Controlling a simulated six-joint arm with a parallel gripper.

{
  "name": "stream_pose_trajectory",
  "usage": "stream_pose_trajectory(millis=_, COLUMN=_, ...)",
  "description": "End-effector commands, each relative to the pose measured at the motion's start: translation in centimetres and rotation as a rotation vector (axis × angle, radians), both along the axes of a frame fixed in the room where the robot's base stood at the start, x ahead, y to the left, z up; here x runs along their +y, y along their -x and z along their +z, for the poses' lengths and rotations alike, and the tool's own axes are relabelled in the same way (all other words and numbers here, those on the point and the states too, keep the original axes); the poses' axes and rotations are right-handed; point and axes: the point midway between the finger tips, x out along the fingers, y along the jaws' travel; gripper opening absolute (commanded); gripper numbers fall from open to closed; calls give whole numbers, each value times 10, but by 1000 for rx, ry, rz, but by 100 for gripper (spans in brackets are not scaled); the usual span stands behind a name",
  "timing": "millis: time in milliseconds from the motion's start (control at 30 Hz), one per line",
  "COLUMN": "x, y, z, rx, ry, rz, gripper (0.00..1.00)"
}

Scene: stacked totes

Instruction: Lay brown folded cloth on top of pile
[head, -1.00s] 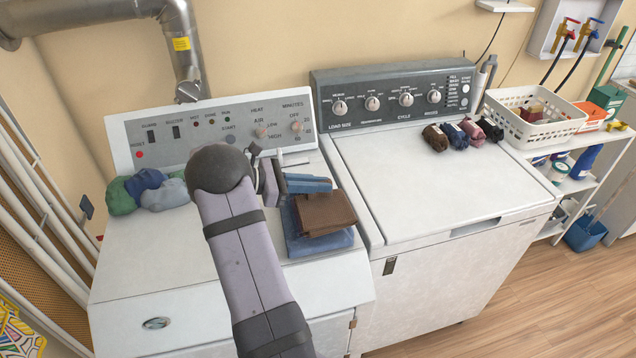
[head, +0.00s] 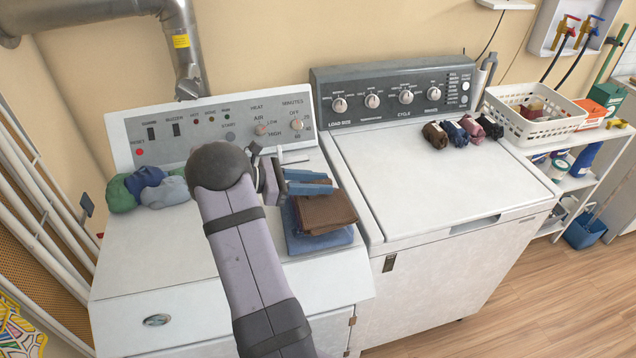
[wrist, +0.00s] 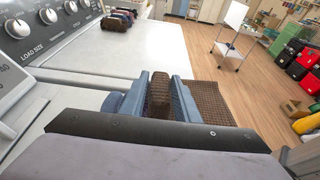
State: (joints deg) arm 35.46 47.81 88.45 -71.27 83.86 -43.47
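The brown folded cloth (head: 325,211) lies on a pile of blue folded cloth (head: 318,243) on the right part of the dryer top. It sits roughly flat, a little askew, with blue edges showing below. My gripper (head: 309,182) is at the cloth's far left edge, its two blue fingers parted. In the wrist view, brown cloth (wrist: 160,93) shows between the fingers and more brown shows right of them. Whether the fingers still touch the cloth is hard to tell.
Green, navy and grey-blue cloth bundles (head: 150,188) lie at the dryer's left. Small rolled cloths (head: 463,131) line the back of the washer (head: 430,185), whose lid is otherwise clear. A white basket (head: 535,118) stands at right. The dryer panel (head: 222,131) rises behind my gripper.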

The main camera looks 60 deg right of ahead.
Motion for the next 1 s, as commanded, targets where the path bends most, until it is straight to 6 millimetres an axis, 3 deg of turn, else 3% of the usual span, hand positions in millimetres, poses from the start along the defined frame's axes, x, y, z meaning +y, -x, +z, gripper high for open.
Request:
stream_pose_trajectory(millis=600, x=65, y=-66, z=27, rx=-2, ry=5, rz=3, gripper=28)
stream_pose_trajectory(millis=1000, x=81, y=-81, z=36, rx=1, ry=3, rz=0, gripper=28)
